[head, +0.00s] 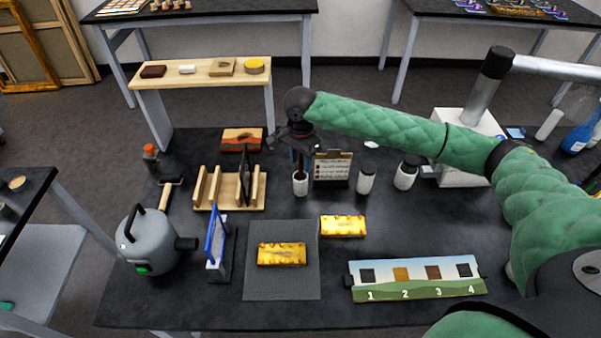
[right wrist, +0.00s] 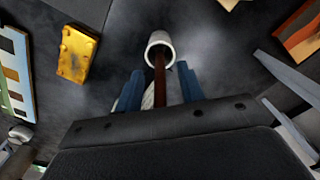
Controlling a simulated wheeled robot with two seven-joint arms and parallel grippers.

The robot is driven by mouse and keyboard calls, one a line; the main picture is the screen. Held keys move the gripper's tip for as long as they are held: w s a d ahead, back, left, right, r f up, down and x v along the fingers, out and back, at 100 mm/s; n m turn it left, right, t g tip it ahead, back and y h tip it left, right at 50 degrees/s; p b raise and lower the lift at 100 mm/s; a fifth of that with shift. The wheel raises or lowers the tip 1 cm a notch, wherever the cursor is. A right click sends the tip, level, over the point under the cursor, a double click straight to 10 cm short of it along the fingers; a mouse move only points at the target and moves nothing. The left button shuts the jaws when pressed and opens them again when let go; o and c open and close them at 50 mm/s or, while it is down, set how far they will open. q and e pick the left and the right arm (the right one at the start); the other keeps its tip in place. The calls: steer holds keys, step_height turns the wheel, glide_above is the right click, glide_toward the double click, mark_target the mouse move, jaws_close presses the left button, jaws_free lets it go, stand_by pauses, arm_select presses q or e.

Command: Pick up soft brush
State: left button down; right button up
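The soft brush appears to be the item with a brown handle (right wrist: 159,78) standing in a white cup (head: 300,184). The cup also shows in the right wrist view (right wrist: 160,44). My right gripper (head: 297,142) is above the cup, pointing down. In the right wrist view its two blue fingers (right wrist: 160,82) stand apart on either side of the handle, with a gap on both sides. The brush's bristles are not clearly visible. My left gripper is out of view.
A wooden rack (head: 207,190) stands to the left. Gilt yellow blocks (head: 343,226), a grey mat (head: 282,286) and a numbered panel (head: 416,290) lie in front.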

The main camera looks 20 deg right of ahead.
steer(key=shift+f, duration=0.25)
jaws_close()
